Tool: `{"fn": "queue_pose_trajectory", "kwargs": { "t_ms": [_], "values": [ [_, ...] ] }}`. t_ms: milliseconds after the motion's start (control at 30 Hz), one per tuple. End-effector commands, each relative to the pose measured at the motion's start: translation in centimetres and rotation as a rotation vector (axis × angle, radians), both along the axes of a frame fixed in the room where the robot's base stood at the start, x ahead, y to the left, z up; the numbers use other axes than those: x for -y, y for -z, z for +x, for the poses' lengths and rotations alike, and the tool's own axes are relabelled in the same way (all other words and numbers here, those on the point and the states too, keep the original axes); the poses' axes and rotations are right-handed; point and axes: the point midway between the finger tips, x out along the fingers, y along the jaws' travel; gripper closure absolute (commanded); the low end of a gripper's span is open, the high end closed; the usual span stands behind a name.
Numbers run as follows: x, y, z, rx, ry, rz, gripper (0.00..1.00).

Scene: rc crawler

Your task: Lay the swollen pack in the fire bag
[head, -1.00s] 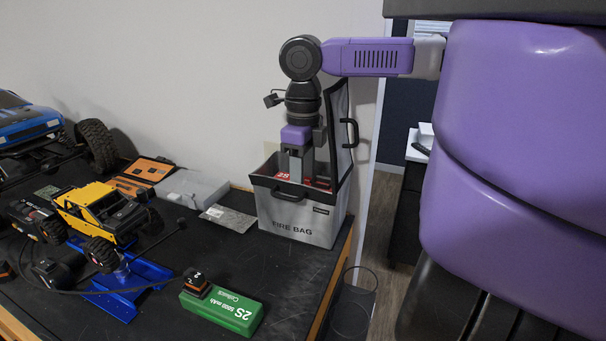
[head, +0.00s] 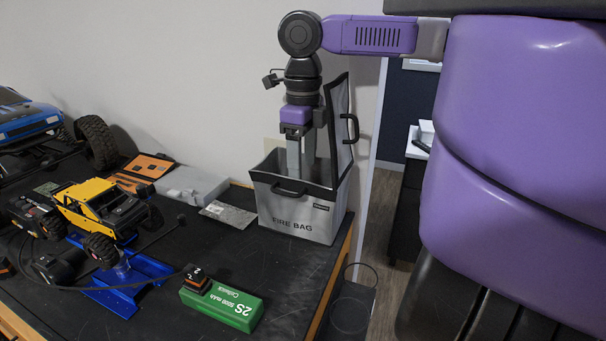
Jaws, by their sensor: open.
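The grey fire bag (head: 332,222) stands upright at the right end of the bench, with its black-edged lid (head: 340,120) raised at the right. My gripper (head: 308,170) points straight down into the bag's mouth, open, with its fingertips low in the opening. No pack shows between the fingers. The inside bottom of the bag is hidden by its front wall, so I cannot see what lies there. A green pack marked 2S 5000 mAh (head: 222,306) lies flat on the front of the bench, apart from the bag.
A yellow crawler (head: 95,205) sits on a blue stand (head: 130,285) at the left. A blue truck (head: 25,120) is behind it. A grey box (head: 190,184), an orange tool pouch (head: 148,168) and a silvery packet (head: 228,214) lie left of the bag. The bench edge is close on the right.

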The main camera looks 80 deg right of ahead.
Motion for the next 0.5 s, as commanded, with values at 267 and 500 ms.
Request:
{"fn": "queue_pose_trajectory", "kwargs": {
  "t_ms": [267,500],
  "values": [
    [0.0,-6.1,0.1,0.002,-0.001,0.000,0.36],
    [0.0,-9.2,0.0,0.000,-0.002,0.001,0.36]
  ]
}}
